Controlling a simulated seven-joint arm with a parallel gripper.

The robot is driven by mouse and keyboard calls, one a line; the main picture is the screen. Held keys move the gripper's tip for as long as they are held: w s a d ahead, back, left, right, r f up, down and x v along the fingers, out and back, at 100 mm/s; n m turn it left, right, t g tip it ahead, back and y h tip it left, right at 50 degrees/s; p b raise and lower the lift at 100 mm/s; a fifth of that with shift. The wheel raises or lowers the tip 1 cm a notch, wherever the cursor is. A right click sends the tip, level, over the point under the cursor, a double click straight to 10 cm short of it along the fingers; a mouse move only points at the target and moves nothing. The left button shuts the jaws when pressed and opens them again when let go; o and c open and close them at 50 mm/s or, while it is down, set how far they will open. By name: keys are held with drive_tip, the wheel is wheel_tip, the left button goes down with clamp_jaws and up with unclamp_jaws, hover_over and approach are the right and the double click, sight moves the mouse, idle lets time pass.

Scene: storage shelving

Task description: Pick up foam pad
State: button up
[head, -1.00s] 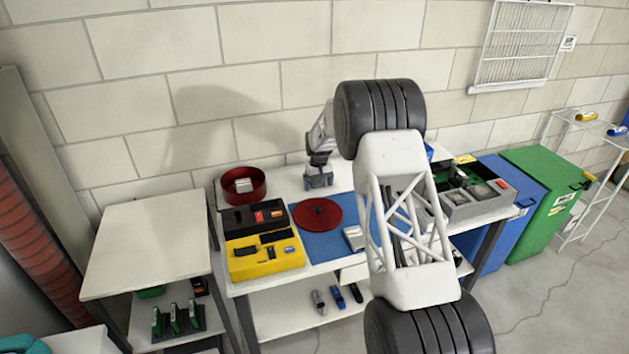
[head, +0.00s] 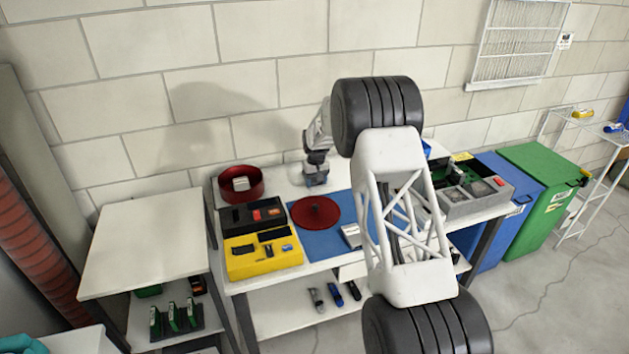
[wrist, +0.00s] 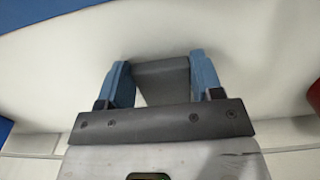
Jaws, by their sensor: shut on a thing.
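My gripper (head: 316,180) is over the back of the white worktable, between the dark red bowl and my arm. In the wrist view my gripper (wrist: 163,72) has its two blue fingers shut on a dark grey flat piece, which looks like the foam pad (wrist: 161,76). The pad spans the gap between the fingers, with a pale surface behind it. In the head view I cannot make out the pad at the gripper.
The worktable holds a dark red bowl (head: 256,192), a red disc (head: 315,212) on a blue mat (head: 320,244), a yellow tray (head: 238,268) and a grey divided box (head: 466,212). A bare white side table (head: 150,240) stands left. A block wall rises behind.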

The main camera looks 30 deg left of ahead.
wheel_tip(320, 180, up, 10)
idle(0.7)
idle(0.5)
drive_tip(key=shift+s, duration=0.1)
drive_tip(key=s+a, duration=0.3)
drive_tip(key=s, duration=0.7)
drive_tip(key=s+a, duration=0.2)
drive_tip(key=s, duration=0.7)
drive_tip(key=s+a, duration=0.3)
drive_tip(key=s, duration=0.7)
drive_tip(key=shift+s+a+f, duration=0.15)
drive_tip(key=shift+s+a, duration=0.15)
drive_tip(key=shift+w+a+f, duration=0.25)
drive_tip(key=shift+w+a, duration=1.45)
drive_tip(key=shift+a, duration=0.35)
drive_tip(key=shift+w+a+f, duration=0.25)
drive_tip(key=shift+w+a, duration=1.5)
drive_tip(key=shift+a, duration=0.3)
drive_tip(key=shift+w+a+f, duration=0.25)
drive_tip(key=shift+w+a, duration=1.45)
drive_tip(key=shift+a, duration=0.35)
